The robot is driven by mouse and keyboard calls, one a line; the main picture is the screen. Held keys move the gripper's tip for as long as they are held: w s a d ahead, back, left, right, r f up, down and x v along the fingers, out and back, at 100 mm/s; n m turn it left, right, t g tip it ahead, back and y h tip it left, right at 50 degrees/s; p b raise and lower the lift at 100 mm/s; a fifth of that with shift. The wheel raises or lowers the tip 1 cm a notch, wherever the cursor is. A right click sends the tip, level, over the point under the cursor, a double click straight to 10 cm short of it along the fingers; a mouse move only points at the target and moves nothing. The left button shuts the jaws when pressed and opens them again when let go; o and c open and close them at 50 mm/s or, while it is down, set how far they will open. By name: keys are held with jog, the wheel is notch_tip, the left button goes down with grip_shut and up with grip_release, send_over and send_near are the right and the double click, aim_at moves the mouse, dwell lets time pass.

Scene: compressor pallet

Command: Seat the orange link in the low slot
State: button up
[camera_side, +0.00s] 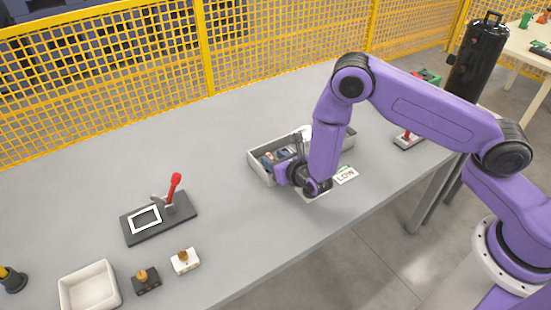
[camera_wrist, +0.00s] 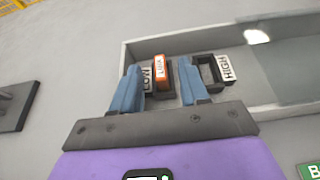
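The orange link (camera_wrist: 160,67), with a white label, stands at the left slot block (camera_wrist: 166,92) in the wrist view, beside the LOW label (camera_wrist: 147,79). Its lower part is in or over that block; how deep it sits I cannot tell. A second dark slot block (camera_wrist: 208,73) by the HIGH label (camera_wrist: 227,68) looks empty. Both are in a grey tray (camera_wrist: 290,106). My gripper (camera_wrist: 160,70) is open, its blue fingers on either side of the link with gaps visible. In the side view my wrist hides most of this area of the tray (camera_side: 254,168).
A card reading LOW (camera_side: 346,176) lies by the tray's front. A dark plate with a red-handled lever (camera_side: 174,183) stands to the left. A white bin (camera_side: 90,289) and two small knobbed blocks (camera_side: 146,283) are at front left. The table between is clear.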

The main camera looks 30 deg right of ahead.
jog(key=shift+s, duration=0.15)
jog(key=v, duration=1.7)
jog(key=shift+r, duration=0.15)
